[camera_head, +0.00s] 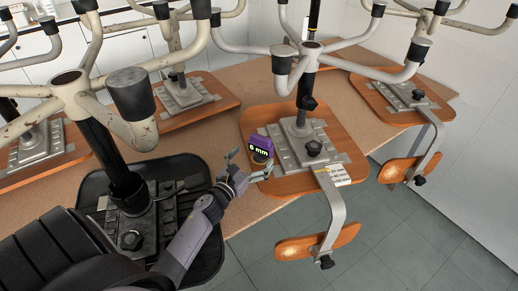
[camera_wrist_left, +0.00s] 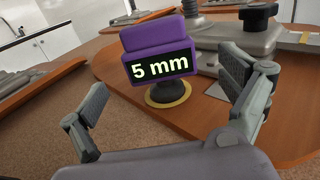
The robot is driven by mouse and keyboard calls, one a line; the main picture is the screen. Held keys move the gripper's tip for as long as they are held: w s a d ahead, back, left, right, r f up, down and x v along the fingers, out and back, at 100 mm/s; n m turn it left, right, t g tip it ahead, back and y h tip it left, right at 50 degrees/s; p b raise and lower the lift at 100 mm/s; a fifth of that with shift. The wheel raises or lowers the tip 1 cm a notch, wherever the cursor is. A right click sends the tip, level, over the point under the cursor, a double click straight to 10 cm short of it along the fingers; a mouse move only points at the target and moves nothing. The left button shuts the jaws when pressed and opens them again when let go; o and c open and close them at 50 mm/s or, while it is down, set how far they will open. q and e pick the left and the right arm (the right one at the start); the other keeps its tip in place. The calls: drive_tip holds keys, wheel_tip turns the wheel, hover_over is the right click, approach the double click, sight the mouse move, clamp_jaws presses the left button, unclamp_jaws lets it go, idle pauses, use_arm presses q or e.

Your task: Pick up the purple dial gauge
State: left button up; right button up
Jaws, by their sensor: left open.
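The purple dial gauge (camera_head: 260,145) stands upright on a wooden seat board (camera_head: 250,121) near its left edge. Its black face reads "5 mm" in the left wrist view (camera_wrist_left: 160,40), and it rests on a dark round foot with a gold rim. My left gripper (camera_head: 246,166) is open and empty, just short of the gauge. In the wrist view its two fingers (camera_wrist_left: 168,98) spread to either side of the gauge's lower part, apart from it. My right gripper is not in view.
Upturned chair bases stand on the brown table (camera_head: 245,83), with metal plates and posts on their boards. A metal plate with a black knob (camera_head: 314,147) sits right of the gauge. A black upturned chair (camera_head: 60,245) is at the front left. Grey floor lies at the right.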

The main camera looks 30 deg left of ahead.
sight(259, 150)
use_arm(q)
drive_tip(key=w, duration=0.5)
drive_tip(key=shift+w+a+f, duration=0.1)
drive_tip(key=shift+w+a, duration=0.1)
drive_tip(key=shift+w, duration=0.1)
drive_tip(key=c, duration=1.5)
drive_tip(key=shift+c, duration=0.9)
